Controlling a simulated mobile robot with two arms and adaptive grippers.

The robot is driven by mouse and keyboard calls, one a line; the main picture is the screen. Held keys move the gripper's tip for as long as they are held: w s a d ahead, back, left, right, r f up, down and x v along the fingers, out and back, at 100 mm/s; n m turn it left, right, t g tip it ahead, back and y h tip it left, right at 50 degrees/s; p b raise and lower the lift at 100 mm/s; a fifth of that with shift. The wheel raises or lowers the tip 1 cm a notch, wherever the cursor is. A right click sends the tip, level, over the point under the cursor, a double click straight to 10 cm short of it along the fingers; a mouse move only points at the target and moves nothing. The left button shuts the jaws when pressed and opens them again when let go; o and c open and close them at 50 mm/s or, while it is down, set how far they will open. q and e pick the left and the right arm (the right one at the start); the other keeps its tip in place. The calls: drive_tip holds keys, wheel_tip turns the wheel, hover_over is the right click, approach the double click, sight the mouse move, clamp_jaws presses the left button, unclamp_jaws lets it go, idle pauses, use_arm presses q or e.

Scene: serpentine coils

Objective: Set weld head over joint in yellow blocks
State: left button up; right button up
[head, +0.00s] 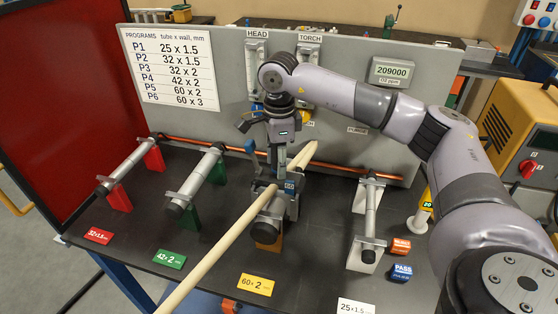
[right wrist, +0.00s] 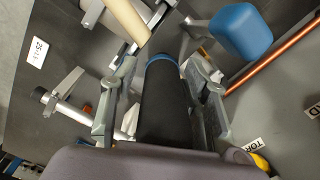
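The dark weld head (head: 288,190) is at the middle of the grey tube (head: 262,218) on the yellow blocks (head: 266,236), over the joint area. The joint and rear block are hidden. My right gripper (head: 281,128) points down at its upright black handle. In the right wrist view, the black handle (right wrist: 165,105) with a blue ring lies between the two fingers of my right gripper (right wrist: 162,68). A gap seems to show beside the left finger; contact is unclear. My left gripper is not in view.
A long beige rod (head: 222,247) slants past the weld head and over the front edge. Tubes stand on red (head: 153,158), green (head: 217,172) and white (head: 365,253) blocks. A copper pipe (head: 336,167) runs along the back panel. Blue PASS block (head: 401,272) sits front right.

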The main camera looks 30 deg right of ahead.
drive_tip(key=shift+o, duration=0.6)
drive_tip(key=shift+f, duration=0.1)
drive_tip(key=shift+s+f, duration=0.1)
drive_tip(key=shift+f, duration=0.05)
wheel_tip(320, 180, up, 12)
drive_tip(key=shift+r, duration=0.2)
